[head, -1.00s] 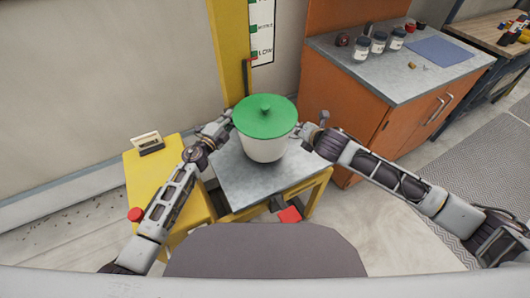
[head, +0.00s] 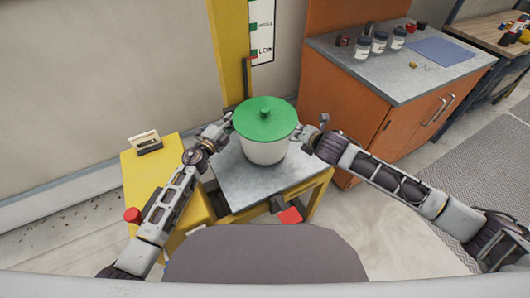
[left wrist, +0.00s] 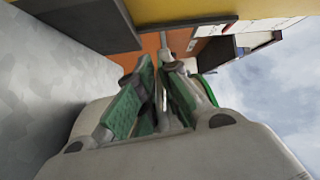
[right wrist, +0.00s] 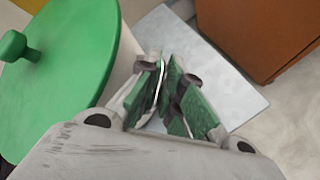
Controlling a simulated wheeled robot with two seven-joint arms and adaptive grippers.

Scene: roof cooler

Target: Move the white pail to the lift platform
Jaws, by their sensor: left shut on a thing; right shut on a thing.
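The white pail (head: 264,151) with a green lid (head: 265,118) is upright over the grey metal top of the lift platform (head: 245,187), in the middle of the head view. I cannot tell whether its base touches the platform. My left gripper (head: 228,122) is at the pail's left side and my right gripper (head: 303,134) at its right side. Both are shut at the pail's sides, likely on its handles, which are mostly hidden. The green lid also fills the left of the right wrist view (right wrist: 60,80). In the left wrist view the fingers (left wrist: 160,85) are close together.
A yellow box (head: 150,180) with a red button (head: 133,215) stands left of the platform. A yellow post (head: 228,50) with a level sign (head: 262,30) rises behind. An orange cabinet (head: 345,130) with jars (head: 379,42) stands to the right.

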